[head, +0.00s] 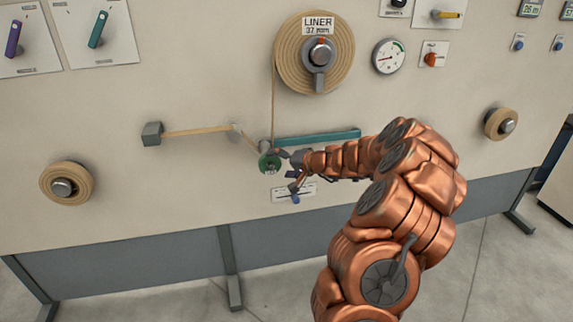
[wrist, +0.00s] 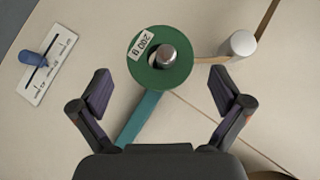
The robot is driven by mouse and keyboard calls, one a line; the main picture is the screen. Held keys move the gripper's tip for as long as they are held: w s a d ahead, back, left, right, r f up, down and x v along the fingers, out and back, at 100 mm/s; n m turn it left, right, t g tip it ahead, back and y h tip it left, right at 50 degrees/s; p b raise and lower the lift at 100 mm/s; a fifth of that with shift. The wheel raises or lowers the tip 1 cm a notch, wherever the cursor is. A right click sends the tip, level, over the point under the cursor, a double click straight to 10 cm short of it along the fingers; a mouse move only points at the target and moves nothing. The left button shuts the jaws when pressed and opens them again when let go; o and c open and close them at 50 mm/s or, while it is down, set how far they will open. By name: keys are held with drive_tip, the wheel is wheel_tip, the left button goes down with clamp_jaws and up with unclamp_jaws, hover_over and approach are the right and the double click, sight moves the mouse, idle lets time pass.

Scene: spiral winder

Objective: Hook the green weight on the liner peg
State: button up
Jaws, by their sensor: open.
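The green weight (wrist: 158,77) is a flat ring with a "200 g" label. It sits around the round silver end of the liner peg (wrist: 168,54) in the wrist view. A gap in its hole shows on the left side of the peg. The weight also shows in the head view (head: 266,165), below the left end of the teal bar. My gripper (wrist: 160,88) is open, one finger on each side of the weight and apart from it. In the head view my gripper (head: 284,160) is just right of the weight.
The teal bar (head: 318,138) runs right from near the weight, close to my arm. A silver roller (wrist: 240,44) stands beside the weight. A slotted panel with a blue knob (head: 295,198) is below. The liner spool (head: 290,70) is above; a strip hangs from it.

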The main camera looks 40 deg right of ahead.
sight(271, 164)
drive_tip(key=shift+x, duration=1.85)
drive_tip(key=c, duration=1.8)
